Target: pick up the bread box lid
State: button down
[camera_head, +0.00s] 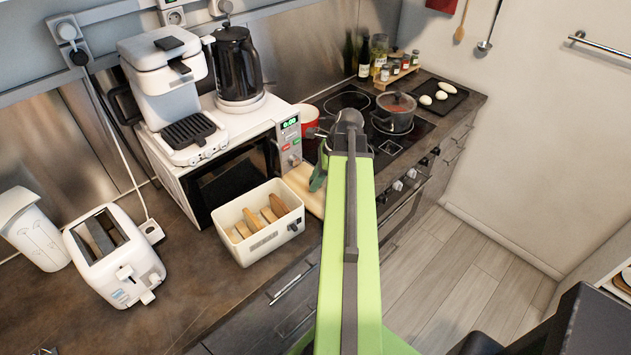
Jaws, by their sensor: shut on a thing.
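The bread box (250,250) is a cream, open-topped box on the dark counter, with several slices of bread inside. A flat light-wood panel (300,188), which looks like the bread box lid, shows just behind the box's right end, beside the microwave. It is partly hidden by the box and my arm. My gripper (318,178) is at the panel's far right edge, mostly hidden behind my green arm. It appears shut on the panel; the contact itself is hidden. I cannot tell whether the panel is raised off the counter.
A microwave (232,172) carrying a coffee machine (165,85) and black kettle (237,65) stands behind the box. A toaster (115,255) is at left. A red pot (307,120) and a saucepan (394,112) are near the hob. Floor at right is clear.

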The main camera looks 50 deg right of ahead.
jog(key=s+d, duration=1.2)
jog(key=s, duration=0.1)
jog(key=shift+d+r, duration=0.2)
jog(key=shift+r, duration=0.15)
